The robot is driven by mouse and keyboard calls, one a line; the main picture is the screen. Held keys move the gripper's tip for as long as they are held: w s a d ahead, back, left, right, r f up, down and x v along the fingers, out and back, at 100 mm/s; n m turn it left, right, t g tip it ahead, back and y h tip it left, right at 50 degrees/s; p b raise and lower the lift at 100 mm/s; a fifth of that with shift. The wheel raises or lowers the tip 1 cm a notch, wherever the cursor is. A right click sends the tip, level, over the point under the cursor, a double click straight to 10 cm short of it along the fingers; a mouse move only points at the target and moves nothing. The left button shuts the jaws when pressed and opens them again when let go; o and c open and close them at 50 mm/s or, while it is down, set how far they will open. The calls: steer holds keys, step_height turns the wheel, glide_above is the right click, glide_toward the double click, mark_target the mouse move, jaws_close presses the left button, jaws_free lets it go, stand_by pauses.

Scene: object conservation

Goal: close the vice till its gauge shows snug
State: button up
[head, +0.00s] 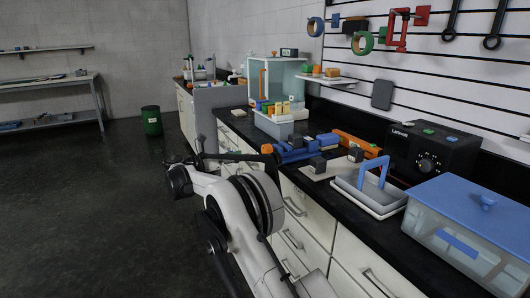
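A blue tool with a long body (297,151), which looks like the vice, lies on the dark worktop beyond my arm. An orange bar (356,143) lies to its right; I cannot tell whether it is part of the vice. No gauge reading can be made out, and the jaw gap is too small to judge. My white and black arm rises in the foreground.
Dark blocks stand on a pale board (322,173) beside the blue tool. A grey tray with a blue handle (373,172), a blue-lidded clear bin (470,215) and a black box with a dial (430,150) crowd the right. A clear-sided cabinet (285,80) stands behind. The floor at left is open.

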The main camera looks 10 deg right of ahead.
mark_target(263, 151)
steer(key=b+x, duration=0.2)
steer(key=x, duration=0.9)
steer(key=shift+c, duration=0.5)
steer(key=c, duration=1)
steer(key=shift+c, duration=0.2)
steer(key=shift+m, duration=0.3)
